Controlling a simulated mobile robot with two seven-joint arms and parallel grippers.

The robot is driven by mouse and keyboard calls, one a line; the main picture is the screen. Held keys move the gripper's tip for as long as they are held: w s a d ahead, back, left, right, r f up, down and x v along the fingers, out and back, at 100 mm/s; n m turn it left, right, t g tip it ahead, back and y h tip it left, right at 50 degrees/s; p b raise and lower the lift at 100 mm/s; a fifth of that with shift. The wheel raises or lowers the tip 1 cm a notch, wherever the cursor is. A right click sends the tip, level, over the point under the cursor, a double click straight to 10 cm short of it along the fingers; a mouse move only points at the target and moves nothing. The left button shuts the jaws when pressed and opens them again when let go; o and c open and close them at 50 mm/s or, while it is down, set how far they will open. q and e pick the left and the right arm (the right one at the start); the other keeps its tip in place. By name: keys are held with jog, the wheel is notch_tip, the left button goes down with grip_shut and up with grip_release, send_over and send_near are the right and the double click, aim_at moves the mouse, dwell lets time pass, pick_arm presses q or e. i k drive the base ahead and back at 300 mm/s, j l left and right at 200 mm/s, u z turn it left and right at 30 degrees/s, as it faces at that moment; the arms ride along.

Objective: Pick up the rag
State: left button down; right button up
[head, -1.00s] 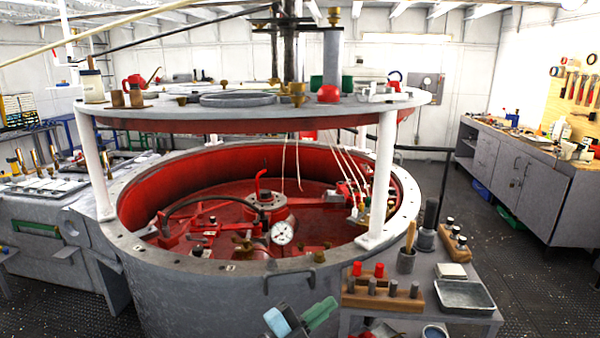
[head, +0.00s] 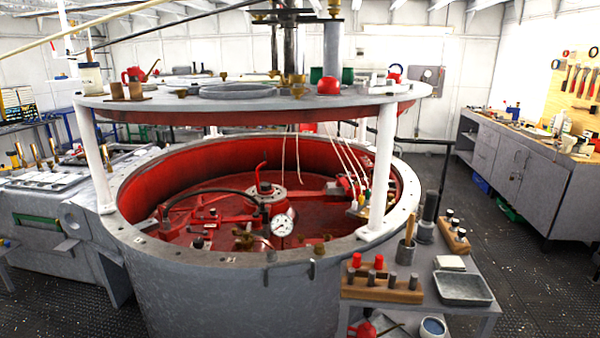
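I cannot make out a rag with certainty. A small white flat item (head: 449,263) that could be a folded cloth lies on the low side table (head: 484,319) at the lower right. It is behind the grey tray (head: 463,288), and it is too small to tell what it is. Neither of my grippers is in the head view.
A big round grey tank (head: 225,290) with a red inside fills the middle, under a round raised shelf (head: 180,107). On the side table are a wooden block with pegs (head: 382,291) and a mortar (head: 406,258). Dark floor is open at the right.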

aim_at(145, 86)
jog(key=i+j+u, duration=0.1)
jog(key=i+j, duration=0.6)
jog(key=i+j+u, duration=0.1)
jog(key=i+j, duration=0.55)
jog(key=i, duration=0.15)
jog(key=j, duration=0.4)
jog(key=i+j, duration=0.15)
jog(key=j, duration=0.65)
jog(key=i, duration=0.05)
